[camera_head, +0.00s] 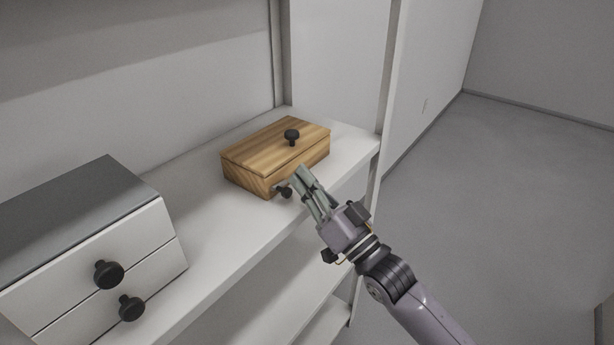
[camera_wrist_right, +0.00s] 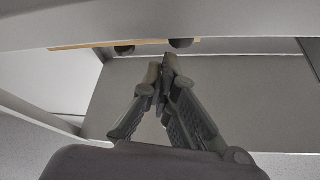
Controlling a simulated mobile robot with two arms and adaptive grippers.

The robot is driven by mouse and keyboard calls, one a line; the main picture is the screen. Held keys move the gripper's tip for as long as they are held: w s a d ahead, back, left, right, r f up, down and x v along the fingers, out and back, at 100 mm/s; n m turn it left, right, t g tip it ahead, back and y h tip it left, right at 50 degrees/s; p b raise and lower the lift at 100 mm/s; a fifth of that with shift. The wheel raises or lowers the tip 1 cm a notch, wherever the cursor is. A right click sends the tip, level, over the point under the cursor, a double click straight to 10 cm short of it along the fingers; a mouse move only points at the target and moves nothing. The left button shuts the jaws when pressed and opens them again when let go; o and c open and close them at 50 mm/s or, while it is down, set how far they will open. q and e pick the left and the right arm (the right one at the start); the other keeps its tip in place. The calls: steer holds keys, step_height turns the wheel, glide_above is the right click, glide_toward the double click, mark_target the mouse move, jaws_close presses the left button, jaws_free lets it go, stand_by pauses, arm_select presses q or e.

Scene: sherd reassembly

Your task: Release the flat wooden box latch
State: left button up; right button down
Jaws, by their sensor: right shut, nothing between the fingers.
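The flat wooden box (camera_head: 258,155) lies on the white shelf in the head view, its lid down. A black knob (camera_head: 291,135) stands on the lid. A small dark latch knob (camera_head: 286,192) sticks out at the box's front face. My right gripper (camera_head: 299,176) is shut and empty, with its fingertips close to the front face, just right of the latch knob. I cannot tell whether they touch it. In the right wrist view, the shut fingertips (camera_wrist_right: 164,66) lie below a thin strip of the box (camera_wrist_right: 88,44) and two dark round shapes. My left gripper is not in view.
A white drawer unit (camera_head: 150,240) with a grey top and black knobs stands on the shelf at the left. The shelf (camera_head: 225,230) is clear between it and the box. An upright panel (camera_head: 388,80) closes the shelf's right end. A lower shelf (camera_head: 290,290) lies beneath.

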steer(key=shift+s+r, duration=0.25)
steer(key=shift+r+p, duration=0.35)
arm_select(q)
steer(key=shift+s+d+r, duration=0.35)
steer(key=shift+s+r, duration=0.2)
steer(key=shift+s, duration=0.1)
arm_select(e)
steer(key=s+d+f, duration=0.1)
steer(key=s+d, duration=0.4)
steer(key=d, duration=0.2)
steer(key=shift+d+f, duration=0.35)
